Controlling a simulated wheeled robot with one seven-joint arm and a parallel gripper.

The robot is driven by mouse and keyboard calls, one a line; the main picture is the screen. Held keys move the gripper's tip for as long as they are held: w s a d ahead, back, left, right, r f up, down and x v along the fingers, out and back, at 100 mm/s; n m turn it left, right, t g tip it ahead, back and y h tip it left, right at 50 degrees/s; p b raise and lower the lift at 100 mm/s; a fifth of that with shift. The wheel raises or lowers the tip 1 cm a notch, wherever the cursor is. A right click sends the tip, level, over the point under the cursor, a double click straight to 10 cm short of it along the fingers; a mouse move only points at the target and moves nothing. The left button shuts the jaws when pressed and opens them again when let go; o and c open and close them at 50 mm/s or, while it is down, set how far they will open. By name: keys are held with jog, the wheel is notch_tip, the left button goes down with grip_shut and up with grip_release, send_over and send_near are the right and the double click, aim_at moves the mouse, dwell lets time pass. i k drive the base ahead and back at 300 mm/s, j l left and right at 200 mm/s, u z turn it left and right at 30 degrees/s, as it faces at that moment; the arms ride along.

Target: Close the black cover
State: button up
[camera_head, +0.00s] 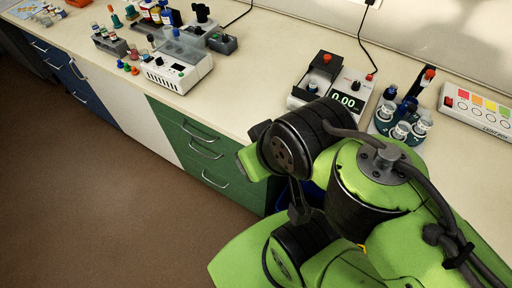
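A black cover (326,67) with a red knob on top stands raised at the back of the left part of a white device with a 0.00 display (346,101). A small blue-topped item shows in front of the cover, on the same device. The cover looks open, though its hinge is too small to make out. My folded green and black arm fills the lower right, in front of the device and well apart from the cover. I cannot make out my gripper's fingers in this view.
A white instrument (178,72) and bottles stand to the left. The counter (245,75) between is clear. A cable runs behind the device.

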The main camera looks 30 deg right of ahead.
aim_at(326, 62)
jog(key=z, duration=1.5)
